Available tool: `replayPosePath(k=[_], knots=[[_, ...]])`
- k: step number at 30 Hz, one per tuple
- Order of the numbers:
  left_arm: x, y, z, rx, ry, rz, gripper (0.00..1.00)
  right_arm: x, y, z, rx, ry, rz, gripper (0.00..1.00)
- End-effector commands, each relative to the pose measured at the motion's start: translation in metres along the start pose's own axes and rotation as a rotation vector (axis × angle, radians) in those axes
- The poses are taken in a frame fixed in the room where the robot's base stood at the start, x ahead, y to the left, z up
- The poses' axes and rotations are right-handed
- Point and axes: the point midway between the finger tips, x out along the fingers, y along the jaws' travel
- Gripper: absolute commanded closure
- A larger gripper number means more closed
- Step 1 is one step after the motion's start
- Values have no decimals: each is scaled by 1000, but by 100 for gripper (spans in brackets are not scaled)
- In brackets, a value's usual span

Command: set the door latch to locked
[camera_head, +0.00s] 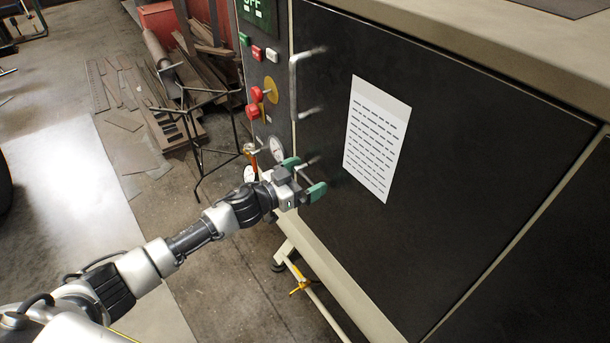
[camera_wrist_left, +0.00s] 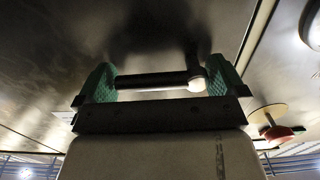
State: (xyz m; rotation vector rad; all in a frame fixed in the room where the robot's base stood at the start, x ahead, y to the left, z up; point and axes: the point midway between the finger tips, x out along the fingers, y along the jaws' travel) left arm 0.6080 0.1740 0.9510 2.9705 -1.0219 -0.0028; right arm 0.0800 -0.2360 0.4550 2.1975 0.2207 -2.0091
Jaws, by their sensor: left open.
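The door (camera_head: 430,160) is a large dark panel, shut in its frame, with a white printed sheet on it. The door latch (camera_head: 309,161) is a small pale bar near the door's left edge, mostly hidden by my gripper. My left gripper (camera_head: 304,177) is open at the latch, its green fingertips close to the door. In the left wrist view the latch (camera_wrist_left: 155,81) is a dark bar with a pale rounded end, lying crosswise between the green fingers (camera_wrist_left: 160,83). I cannot tell whether the fingers touch it. My right gripper is not in view.
A metal door handle (camera_head: 293,85) stands out above the latch. The floor around my arm is clear.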

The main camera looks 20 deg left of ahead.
Motion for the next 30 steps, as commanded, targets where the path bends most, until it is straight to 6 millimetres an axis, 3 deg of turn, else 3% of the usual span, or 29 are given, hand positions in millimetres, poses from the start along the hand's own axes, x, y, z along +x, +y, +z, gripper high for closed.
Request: replayPosePath(k=[6,15,17,30], knots=[[0,0,0,0,0,0,2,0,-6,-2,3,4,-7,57],[0,0,0,1,0,0,48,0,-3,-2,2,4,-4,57],[0,0,0,1,0,0,54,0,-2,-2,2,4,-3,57],[0,-1,4,114,1,-2,54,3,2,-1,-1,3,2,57]])
